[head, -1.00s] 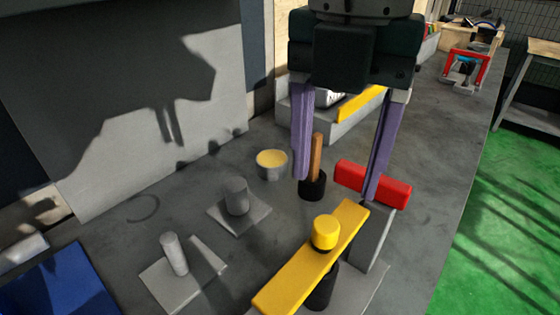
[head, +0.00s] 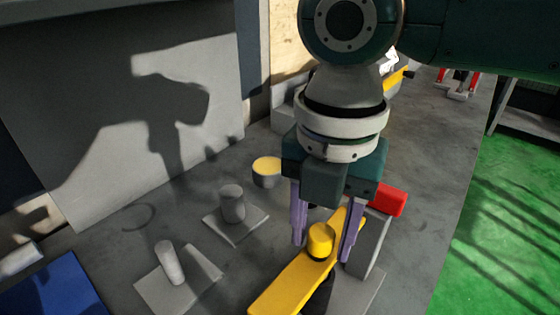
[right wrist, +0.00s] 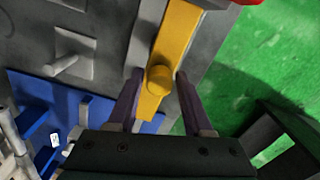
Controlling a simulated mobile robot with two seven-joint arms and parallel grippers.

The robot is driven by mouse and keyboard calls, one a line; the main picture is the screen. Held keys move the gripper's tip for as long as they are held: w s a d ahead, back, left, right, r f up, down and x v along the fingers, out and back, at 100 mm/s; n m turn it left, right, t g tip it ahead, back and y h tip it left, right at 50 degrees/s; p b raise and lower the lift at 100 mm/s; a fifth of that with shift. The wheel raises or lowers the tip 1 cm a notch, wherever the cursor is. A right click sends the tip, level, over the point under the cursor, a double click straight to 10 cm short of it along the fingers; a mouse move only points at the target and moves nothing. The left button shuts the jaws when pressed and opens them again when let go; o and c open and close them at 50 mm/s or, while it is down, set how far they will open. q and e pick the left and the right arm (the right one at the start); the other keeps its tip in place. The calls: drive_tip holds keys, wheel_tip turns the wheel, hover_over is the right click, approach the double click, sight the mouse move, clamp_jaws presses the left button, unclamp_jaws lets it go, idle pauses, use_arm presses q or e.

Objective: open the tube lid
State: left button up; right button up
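A yellow bar (head: 282,285) with a round yellow knob (head: 320,240) on top lies across a black tube (head: 318,297) and a grey block (head: 371,242). The tube is mostly hidden under the bar. My right gripper (head: 323,250) points down with its two purple fingers open, one on each side of the knob. In the right wrist view, the knob (right wrist: 160,79) shows between the fingertips (right wrist: 158,76), with gaps on both sides. My left gripper is not in view.
A red block (head: 389,199) sits beside the grey block. To the left are a cup with a yellow top (head: 267,173), two grey pegs on plates (head: 232,204) (head: 171,262) and a blue tray (head: 50,285). Bare bench lies between them.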

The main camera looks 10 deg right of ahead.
clamp_jaws()
idle(1.1)
